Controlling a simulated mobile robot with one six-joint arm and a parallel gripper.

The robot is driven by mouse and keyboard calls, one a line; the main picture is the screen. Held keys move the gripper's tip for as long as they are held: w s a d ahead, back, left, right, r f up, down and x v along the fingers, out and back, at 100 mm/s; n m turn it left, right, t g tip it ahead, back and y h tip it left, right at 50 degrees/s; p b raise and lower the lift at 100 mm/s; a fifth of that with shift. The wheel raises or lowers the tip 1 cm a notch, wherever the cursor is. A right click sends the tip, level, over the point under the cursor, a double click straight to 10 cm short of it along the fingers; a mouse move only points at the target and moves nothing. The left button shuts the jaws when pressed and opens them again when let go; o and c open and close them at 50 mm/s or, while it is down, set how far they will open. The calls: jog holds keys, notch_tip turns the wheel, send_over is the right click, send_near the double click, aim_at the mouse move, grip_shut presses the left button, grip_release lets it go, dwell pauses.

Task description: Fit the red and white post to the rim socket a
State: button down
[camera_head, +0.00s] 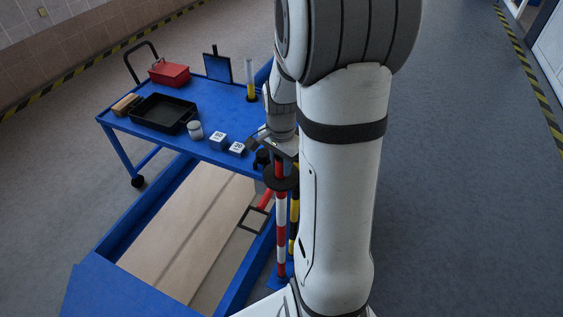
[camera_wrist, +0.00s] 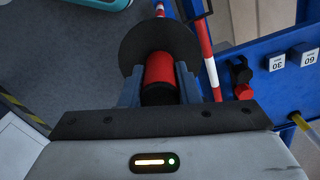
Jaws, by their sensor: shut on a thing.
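The red and white post (camera_head: 281,237) stands about upright in the head view, with a black disc (camera_head: 279,178) near its top. My gripper (camera_wrist: 158,88) is shut on the post's red top part (camera_wrist: 159,69), just above the disc (camera_wrist: 135,45). The post's lower end is by a blue bracket (camera_head: 274,284) on the blue rim (camera_head: 240,275). I cannot tell whether this bracket is rim socket a, or whether the post is inside it. My arm hides part of this area.
A yellow and black post (camera_head: 294,217) stands close to the right. A red bar with a black square frame (camera_head: 244,225) is close to the left. The blue cart (camera_head: 112,120) behind holds a black tray (camera_head: 150,115), a red box (camera_head: 170,74) and numbered blocks (camera_head: 218,140).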

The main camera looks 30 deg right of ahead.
jog(key=shift+r+p, duration=2.15)
jog(key=shift+r, duration=1.05)
jog(key=shift+f, duration=0.1)
